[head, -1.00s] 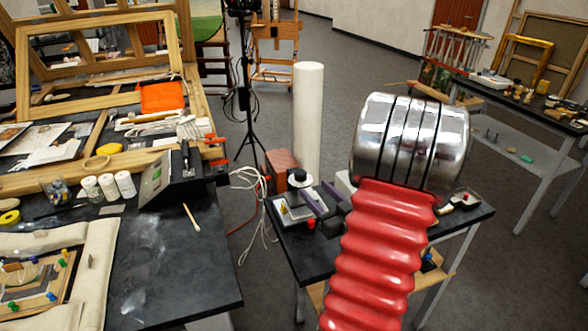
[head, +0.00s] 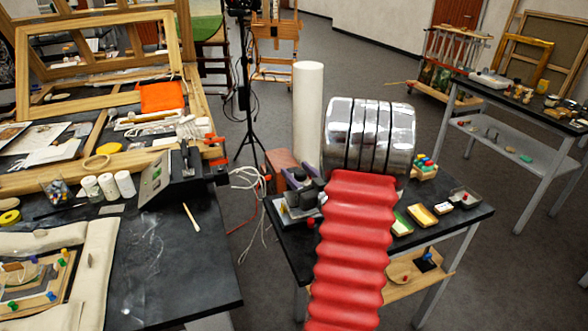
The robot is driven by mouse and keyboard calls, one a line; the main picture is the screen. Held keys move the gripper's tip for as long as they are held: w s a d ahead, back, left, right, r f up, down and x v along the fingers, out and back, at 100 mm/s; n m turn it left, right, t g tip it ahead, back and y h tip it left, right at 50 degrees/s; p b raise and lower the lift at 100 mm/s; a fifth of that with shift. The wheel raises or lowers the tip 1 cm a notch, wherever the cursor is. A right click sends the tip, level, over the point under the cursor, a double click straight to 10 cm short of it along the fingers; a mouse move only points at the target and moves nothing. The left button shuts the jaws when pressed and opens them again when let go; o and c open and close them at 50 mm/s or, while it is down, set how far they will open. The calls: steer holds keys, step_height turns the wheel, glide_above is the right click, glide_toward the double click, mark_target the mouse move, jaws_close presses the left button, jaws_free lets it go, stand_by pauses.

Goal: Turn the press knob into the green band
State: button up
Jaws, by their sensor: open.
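The press (head: 291,212) stands at the left end of the small dark table, mostly covered by my gripper and arm. Its pale base edge still shows. My gripper (head: 292,187), with purplish-grey fingers, is open over the press, where the black knob and its pale dial are. The fingers and gripper body hide the knob and dial, so I cannot tell whether they touch the knob or where it points. No green band can be made out. My red ribbed arm sleeve and chrome joint cover the middle of the small table.
Small trays (head: 422,216) and a rack of coloured pieces (head: 425,168) sit right of my arm on the small table. A white column (head: 308,110) stands behind the press. A cluttered workbench (head: 190,265) is on the left, with open floor between.

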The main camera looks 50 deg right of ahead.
steer(key=shift+x, duration=1.2)
steer(key=shift+c, duration=0.4)
steer(key=c, duration=1)
